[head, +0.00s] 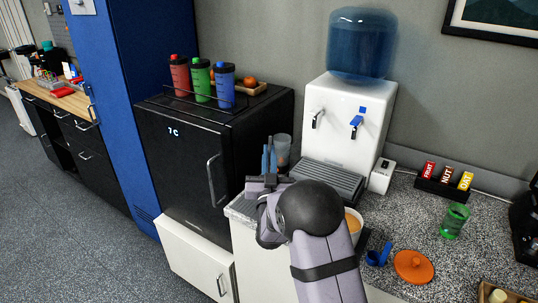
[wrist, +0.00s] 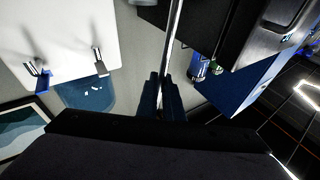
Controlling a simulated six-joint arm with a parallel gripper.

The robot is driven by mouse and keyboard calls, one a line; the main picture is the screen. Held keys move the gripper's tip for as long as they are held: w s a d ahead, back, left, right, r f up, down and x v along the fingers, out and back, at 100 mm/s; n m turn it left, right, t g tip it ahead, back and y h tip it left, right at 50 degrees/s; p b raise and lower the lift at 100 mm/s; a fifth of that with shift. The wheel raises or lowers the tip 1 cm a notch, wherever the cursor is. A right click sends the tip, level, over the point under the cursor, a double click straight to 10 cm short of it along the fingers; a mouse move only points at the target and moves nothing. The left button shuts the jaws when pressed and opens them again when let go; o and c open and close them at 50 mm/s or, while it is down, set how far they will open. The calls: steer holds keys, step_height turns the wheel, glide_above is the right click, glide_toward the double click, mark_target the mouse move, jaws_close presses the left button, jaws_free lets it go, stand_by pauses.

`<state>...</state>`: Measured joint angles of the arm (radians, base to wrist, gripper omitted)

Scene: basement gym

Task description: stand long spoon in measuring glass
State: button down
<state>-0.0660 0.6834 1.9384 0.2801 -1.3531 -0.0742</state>
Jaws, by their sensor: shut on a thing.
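My gripper (head: 269,158) is over the left end of the counter, its blue fingers pointing up in the head view. In the wrist view the fingers (wrist: 163,88) are shut on a long thin shiny shaft, the long spoon (wrist: 174,35), which runs out past the top edge. The spoon's bowl is not visible, and I cannot make the spoon out in the head view. A clear greyish glass (head: 283,147), apparently the measuring glass, stands just behind and right of the fingers; its lower part is hidden. I cannot tell whether spoon and glass touch.
A white water dispenser (head: 344,125) stands behind my arm. A black fridge (head: 180,155) with several bottles on top is at left. A tub with orange contents (head: 354,221), a blue scoop (head: 378,257), an orange lid (head: 413,266) and a green tumbler (head: 454,221) are at right.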

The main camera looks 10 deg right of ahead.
steer(key=shift+f+b, duration=2.05)
steer(key=shift+f, duration=0.25)
steer(key=c, duration=1.8)
jaws_free()
steer(key=shift+s+f, duration=0.1)
steer(key=b+v, duration=0.2)
steer(key=v, duration=0.5)
